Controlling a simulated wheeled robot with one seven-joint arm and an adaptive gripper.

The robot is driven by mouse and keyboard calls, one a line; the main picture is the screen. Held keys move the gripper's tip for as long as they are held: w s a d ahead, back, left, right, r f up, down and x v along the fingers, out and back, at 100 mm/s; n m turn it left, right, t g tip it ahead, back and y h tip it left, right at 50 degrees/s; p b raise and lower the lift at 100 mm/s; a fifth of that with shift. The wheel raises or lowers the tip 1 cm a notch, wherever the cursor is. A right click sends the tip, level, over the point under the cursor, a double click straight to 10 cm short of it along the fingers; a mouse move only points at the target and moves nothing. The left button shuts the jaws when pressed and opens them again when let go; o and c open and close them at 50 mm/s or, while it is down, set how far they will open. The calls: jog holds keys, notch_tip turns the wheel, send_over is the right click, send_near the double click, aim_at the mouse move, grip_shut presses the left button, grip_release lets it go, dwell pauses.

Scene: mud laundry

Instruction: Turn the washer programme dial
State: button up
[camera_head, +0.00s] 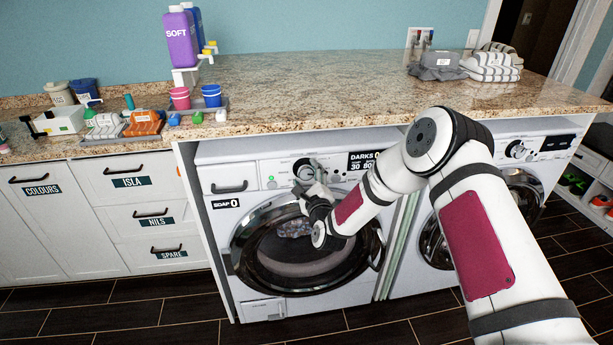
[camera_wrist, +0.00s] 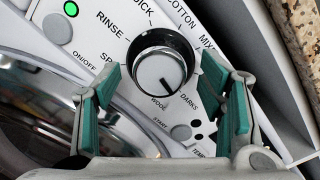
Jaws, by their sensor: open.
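The washer programme dial (camera_wrist: 160,68) is a round knob with a pale face and a dark rim. Its dark pointer mark faces down and slightly right, near the WOOL and DARKS labels. RINSE and COTTON labels show around it. My gripper (camera_wrist: 159,72) is open, with one green-padded finger on each side of the dial and gaps between pads and knob. In the head view the dial (camera_head: 303,169) shows on the left washer (camera_head: 240,172), partly covered by my gripper (camera_head: 312,181).
A green light (camera_wrist: 61,30) and a start button (camera_wrist: 180,132) sit near the dial. The granite counter (camera_head: 330,90) overhangs the panel. The washer's round door (camera_head: 245,255) is below my gripper. A second washer (camera_head: 540,148) stands to the right.

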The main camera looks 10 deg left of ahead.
jog(key=shift+w+a, duration=0.2)
jog(key=shift+w, duration=0.3)
jog(key=c, duration=1.2)
jog(key=shift+o, duration=0.2)
